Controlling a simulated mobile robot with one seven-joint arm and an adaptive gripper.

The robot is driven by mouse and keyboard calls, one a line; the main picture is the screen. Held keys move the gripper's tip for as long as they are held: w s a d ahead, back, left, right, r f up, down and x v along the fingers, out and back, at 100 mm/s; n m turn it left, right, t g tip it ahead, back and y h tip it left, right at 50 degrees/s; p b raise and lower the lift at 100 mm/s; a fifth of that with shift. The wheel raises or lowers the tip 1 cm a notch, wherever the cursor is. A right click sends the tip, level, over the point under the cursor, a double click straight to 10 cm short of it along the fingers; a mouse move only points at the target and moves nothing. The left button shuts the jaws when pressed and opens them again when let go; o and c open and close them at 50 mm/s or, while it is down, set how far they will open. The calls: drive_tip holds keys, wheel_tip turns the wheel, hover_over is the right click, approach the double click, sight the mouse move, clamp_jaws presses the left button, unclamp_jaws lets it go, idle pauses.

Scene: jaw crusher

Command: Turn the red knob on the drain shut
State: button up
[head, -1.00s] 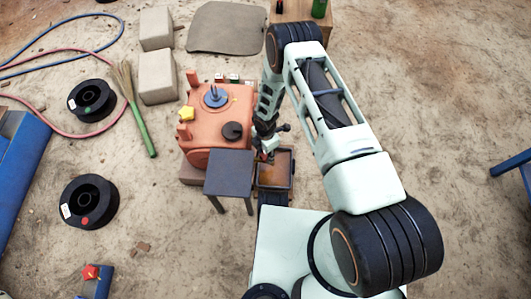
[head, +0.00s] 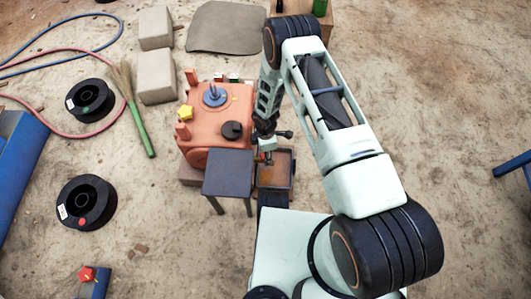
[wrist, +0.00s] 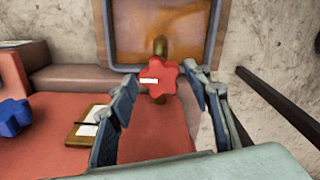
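The red star-shaped knob (wrist: 160,82) shows in the wrist view with a white mark on its left side. It sits on a brass drain pipe (wrist: 160,47) at the orange machine's lower side. My gripper (wrist: 164,100) is open, with one finger left and one finger right of the knob. Whether a finger touches it, I cannot tell. In the head view my gripper (head: 267,150) is small and partly hides the drain beside the orange machine (head: 205,135).
A tray with brown liquid (wrist: 205,12) lies beyond the knob. A blue knob (wrist: 14,118) and a notebook (wrist: 88,124) are at left. A dark small table (head: 228,174) stands close by. Another red knob (head: 87,273) is on a blue post at lower left.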

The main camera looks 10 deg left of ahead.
drive_tip(key=shift+o, duration=0.4)
wheel_tip(320, 180, up, 12)
idle(0.5)
drive_tip(key=shift+w+r, duration=0.1)
idle(0.4)
